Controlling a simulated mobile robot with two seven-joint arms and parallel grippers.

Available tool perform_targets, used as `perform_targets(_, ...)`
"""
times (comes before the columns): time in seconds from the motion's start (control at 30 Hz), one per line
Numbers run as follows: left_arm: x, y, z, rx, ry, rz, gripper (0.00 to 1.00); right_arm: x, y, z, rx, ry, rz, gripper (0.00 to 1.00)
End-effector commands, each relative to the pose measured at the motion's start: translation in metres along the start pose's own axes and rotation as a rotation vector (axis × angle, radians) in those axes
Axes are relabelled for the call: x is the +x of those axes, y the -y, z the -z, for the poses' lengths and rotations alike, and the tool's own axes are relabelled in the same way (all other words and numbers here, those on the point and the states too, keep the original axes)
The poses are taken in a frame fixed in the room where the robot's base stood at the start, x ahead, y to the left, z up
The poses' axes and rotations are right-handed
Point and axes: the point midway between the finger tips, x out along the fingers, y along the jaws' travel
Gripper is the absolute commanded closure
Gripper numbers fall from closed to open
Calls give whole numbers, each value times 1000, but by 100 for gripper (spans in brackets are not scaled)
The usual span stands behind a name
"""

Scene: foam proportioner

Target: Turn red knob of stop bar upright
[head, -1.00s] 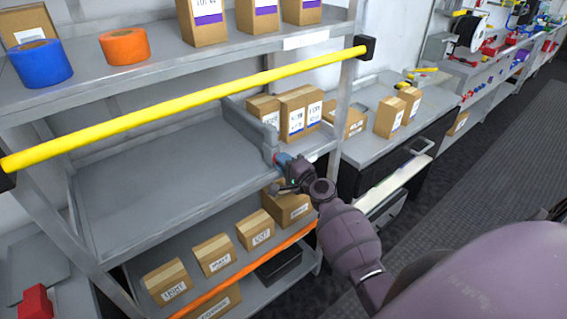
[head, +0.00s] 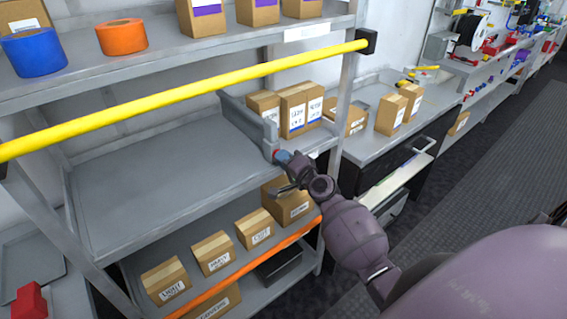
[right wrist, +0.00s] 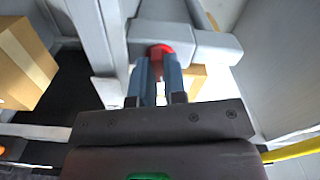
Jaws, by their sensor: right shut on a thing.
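The stop bar (head: 246,118) is a grey bar lying front to back on the middle shelf, right of its empty part. Its red knob (head: 275,153) is at the front end, mostly hidden by my right gripper (head: 281,157). In the right wrist view, the red knob (right wrist: 160,49) shows between the blue fingers of my right gripper (right wrist: 158,72). The fingers are shut on the knob, against the grey end block (right wrist: 185,42). How far the knob is turned cannot be told. My left gripper is not in view.
A yellow rail (head: 180,95) crosses in front of the shelf above the knob, and an orange rail (head: 255,262) runs below. Small boxes (head: 300,108) stand right of the bar. The middle shelf (head: 165,185) left of the bar is bare.

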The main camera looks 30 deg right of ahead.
Motion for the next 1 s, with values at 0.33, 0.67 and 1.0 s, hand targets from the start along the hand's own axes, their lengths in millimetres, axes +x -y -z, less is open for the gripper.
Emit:
perform_targets(0.33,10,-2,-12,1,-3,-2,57,-1,-2,0,-332,2,-1,100)
perform_targets(0.67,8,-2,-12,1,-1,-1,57,0,0,0,-646,3,-1,100)
perform_targets(1.0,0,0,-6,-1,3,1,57,0,1,0,-961,2,-1,100)
